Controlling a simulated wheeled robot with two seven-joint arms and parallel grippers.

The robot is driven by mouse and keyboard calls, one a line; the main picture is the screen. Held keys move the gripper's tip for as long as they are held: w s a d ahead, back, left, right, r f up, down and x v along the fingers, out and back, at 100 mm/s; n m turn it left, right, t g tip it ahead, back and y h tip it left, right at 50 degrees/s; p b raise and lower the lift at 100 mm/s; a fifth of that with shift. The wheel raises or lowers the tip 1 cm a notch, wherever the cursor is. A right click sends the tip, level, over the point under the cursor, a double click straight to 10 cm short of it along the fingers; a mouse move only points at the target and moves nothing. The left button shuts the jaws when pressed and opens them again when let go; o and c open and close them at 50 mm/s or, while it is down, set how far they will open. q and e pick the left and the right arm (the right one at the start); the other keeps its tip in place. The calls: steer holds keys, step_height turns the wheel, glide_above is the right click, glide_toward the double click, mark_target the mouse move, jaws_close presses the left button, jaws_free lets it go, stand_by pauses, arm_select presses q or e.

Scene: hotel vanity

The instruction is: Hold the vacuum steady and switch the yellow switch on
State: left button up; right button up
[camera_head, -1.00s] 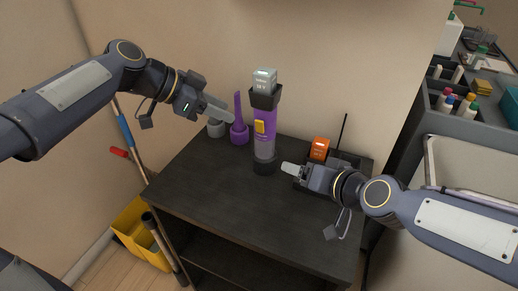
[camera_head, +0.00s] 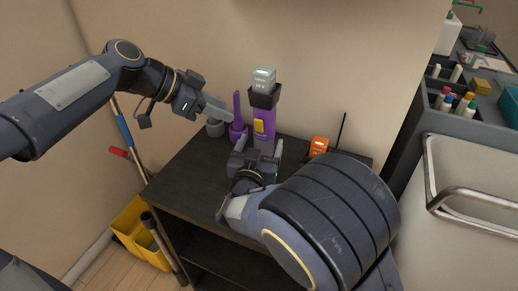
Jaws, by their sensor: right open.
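The vacuum (camera_head: 264,115) stands upright on the dark cabinet, with a purple body and a grey-and-black block on top. Its yellow switch (camera_head: 259,126) faces me; I cannot tell its setting. My right gripper (camera_head: 260,146) is open in front of the vacuum's lower part, fingers pointing up and away, one to each side of it. The gripper and arm hide the vacuum's base, and I cannot tell whether they touch.
A purple nozzle (camera_head: 238,118) and a grey attachment (camera_head: 215,129) stand left of the vacuum, close under my left gripper. An orange block (camera_head: 319,145) stands to the right. The cabinet's left top (camera_head: 185,190) is clear. A yellow bucket (camera_head: 135,228) is on the floor.

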mark_target(265, 131)
steer(key=w, duration=0.3)
steer(key=w+d, duration=0.1)
steer(key=w, duration=0.2)
steer(key=shift+w+d, duration=0.1)
steer(key=shift+d, duration=0.05)
steer(key=c, duration=1.4)
arm_select(q)
steer(key=shift+r, duration=0.1)
steer(key=shift+c, duration=1.1)
steer(key=s+r+m, duration=0.1)
steer(key=m, duration=0.1)
steer(key=s+r+m+y, duration=0.1)
steer(key=s+m, duration=0.1)
steer(key=s+a+m+y, duration=0.1)
steer(key=s+m, duration=0.1)
steer(key=shift+s+a+r+m, duration=0.1)
steer(key=shift+r+m, duration=0.3)
jaws_close()
steer(key=shift+s+a+r+m+y, duration=0.1)
steer(key=shift+s+m+y, duration=0.05)
steer(key=shift+m+y, duration=0.15)
